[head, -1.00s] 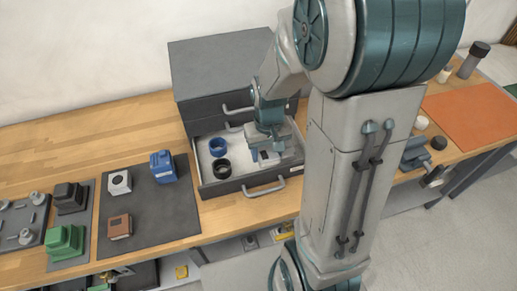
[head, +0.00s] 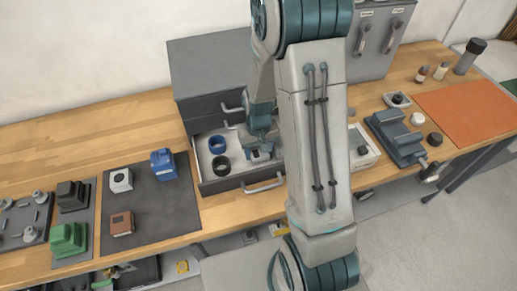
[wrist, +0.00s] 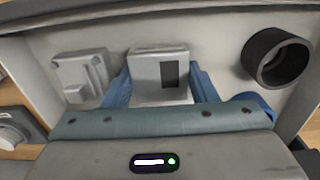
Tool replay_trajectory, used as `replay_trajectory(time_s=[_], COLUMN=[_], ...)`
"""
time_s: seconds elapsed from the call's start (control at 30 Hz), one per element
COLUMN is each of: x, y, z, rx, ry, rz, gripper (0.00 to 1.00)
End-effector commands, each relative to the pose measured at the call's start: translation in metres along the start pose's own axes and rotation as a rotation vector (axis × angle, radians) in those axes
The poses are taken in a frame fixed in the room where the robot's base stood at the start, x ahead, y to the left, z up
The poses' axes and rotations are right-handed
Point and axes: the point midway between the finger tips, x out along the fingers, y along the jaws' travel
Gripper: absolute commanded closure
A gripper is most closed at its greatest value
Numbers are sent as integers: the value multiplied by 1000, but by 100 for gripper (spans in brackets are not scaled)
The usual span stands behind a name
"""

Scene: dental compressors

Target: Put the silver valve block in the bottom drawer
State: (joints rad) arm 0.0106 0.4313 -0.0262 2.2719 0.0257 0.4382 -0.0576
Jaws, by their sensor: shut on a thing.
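The silver valve block (wrist: 148,72), pale grey with a dark rectangular patch, is between the two blue fingers of my gripper (wrist: 160,92) in the wrist view. My gripper (head: 262,151) is shut on it, inside or just above the open bottom drawer (head: 228,181). I cannot tell whether the block touches the drawer floor. A second grey block (wrist: 82,78) with a small raised step lies in the drawer to the left in the wrist view. My arm hides the drawer's right part in the head view.
A grey vise-like fixture (head: 397,138) stands right.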

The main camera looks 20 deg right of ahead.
Motion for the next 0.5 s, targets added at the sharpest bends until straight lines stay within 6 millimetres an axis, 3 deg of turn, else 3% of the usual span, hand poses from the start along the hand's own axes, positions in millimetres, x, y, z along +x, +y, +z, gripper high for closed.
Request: replay_trajectory(time_s=[0.27,0.3,0.37,0.5], x=[4,4,3,3], y=[0,0,0,0], z=[0,0,0,0], rx=[0,0,0,0], ry=[0,0,0,0], rz=[0,0,0,0], gripper=[76,42,26,26])
